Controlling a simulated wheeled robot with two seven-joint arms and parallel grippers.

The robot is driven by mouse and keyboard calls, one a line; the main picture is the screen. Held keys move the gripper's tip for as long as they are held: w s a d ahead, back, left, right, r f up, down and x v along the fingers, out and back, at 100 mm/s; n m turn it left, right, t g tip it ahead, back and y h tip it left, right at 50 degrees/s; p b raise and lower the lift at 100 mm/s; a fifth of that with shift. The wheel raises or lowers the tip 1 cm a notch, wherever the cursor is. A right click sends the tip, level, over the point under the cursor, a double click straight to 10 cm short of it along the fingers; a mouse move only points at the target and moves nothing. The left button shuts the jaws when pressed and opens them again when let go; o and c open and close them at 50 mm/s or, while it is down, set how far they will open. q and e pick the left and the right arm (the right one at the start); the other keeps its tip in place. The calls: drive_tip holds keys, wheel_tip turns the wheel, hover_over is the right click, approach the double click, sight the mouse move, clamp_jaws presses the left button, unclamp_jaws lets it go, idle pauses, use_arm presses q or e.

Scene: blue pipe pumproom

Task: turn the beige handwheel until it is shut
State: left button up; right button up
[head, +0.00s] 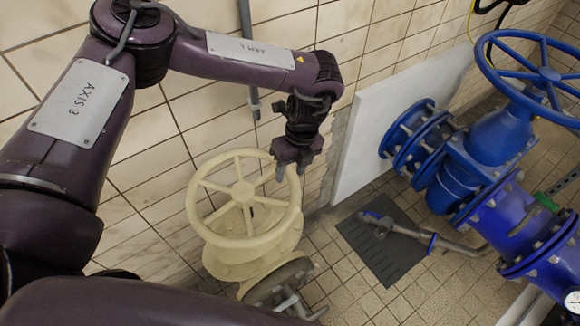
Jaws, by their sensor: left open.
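The beige handwheel (243,196) sits on a beige valve body (252,258) near the tiled wall, at the lower middle of the head view. It has a round rim with several spokes and a hub. My left gripper (291,179) points down over the far right part of the rim. Its two fingers are apart, with nothing seen held between them. I cannot tell whether a finger touches the rim. My right gripper is not in view.
A blue handwheel (543,76) on blue pipework (500,141) stands at the right. A white panel (385,120) leans by the wall behind my gripper. A dark mat (383,252) lies on the tiled floor, with a grey pipe (460,248) above it. A grey flange (280,283) adjoins the beige valve.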

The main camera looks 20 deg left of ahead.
use_arm(q)
drive_tip(key=shift+f, duration=0.25)
drive_tip(key=shift+d, duration=0.25)
drive_tip(key=shift+a, duration=0.1)
clamp_jaws()
